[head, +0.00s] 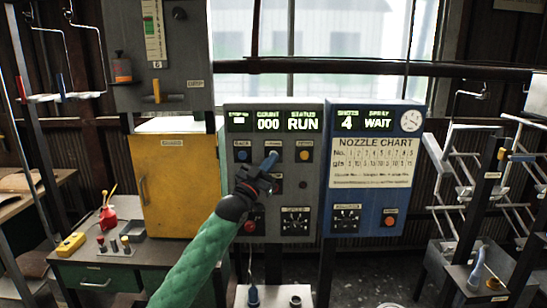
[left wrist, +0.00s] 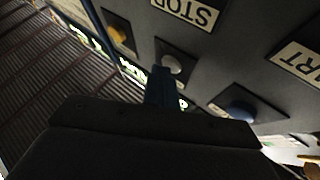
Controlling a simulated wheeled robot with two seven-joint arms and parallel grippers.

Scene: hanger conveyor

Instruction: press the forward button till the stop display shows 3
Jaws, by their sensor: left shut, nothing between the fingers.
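The grey control panel (head: 275,191) stands in the middle of the head view. Its display (head: 273,121) reads COUNT 000 and STATUS RUN; the field at its left end is too unclear to read. The top row has a blue button (head: 243,155) labelled BACK and a yellow button (head: 304,156). My left gripper (head: 270,162) is shut and empty, its blue fingertips over the middle of that row, hiding the button there. In the left wrist view, the fingers (left wrist: 162,88) reach close to a white button (left wrist: 173,64); I cannot tell whether they touch. My right gripper is not in view.
A blue panel (head: 375,180) with a nozzle chart adjoins on the right, its display reading 4 and WAIT. A red button (head: 250,226) is low on the grey panel. A yellow cabinet (head: 172,185) stands left, and metal racks (head: 480,190) stand right.

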